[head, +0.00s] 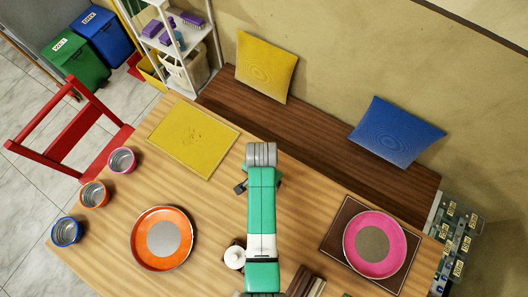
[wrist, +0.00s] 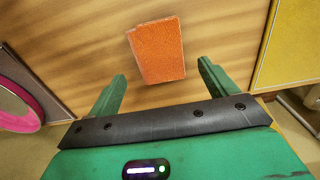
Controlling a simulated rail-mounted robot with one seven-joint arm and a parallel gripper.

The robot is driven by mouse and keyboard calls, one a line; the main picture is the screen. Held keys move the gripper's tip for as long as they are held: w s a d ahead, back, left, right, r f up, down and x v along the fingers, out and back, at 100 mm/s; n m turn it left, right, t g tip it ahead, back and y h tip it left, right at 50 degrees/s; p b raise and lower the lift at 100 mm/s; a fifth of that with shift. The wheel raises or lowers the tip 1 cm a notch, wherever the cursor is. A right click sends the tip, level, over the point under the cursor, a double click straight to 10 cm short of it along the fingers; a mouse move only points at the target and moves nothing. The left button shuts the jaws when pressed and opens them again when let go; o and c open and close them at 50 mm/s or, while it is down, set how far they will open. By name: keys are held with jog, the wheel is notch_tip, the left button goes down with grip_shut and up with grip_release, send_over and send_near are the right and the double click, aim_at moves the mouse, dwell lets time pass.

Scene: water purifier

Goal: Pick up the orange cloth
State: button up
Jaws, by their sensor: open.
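The orange cloth (wrist: 157,50) is a small, flat, textured rectangle lying on the wooden table. In the wrist view it sits slightly tilted, just beyond the space between my gripper's fingertips (wrist: 163,70). My gripper is open, with its two green fingers apart and nothing between them. The cloth appears clear of both fingers; the height of the fingers above the table is hard to judge. In the head view my green and white arm covers the middle of the table, and the cloth does not show there.
A yellow mat (head: 193,138), an orange plate (head: 162,239) and several cups stand left on the table (head: 215,205). A pink plate (head: 375,245) on a dark mat is at right. A small white-topped pot (head: 234,257) stands close to my arm. A bench (head: 320,150) runs behind.

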notch_tip(320, 180, down, 6)
jog(key=shift+a+r+b, duration=0.15)
jog(key=shift+b, duration=0.6)
jog(key=shift+w, duration=0.1)
jog(key=c, duration=1.1)
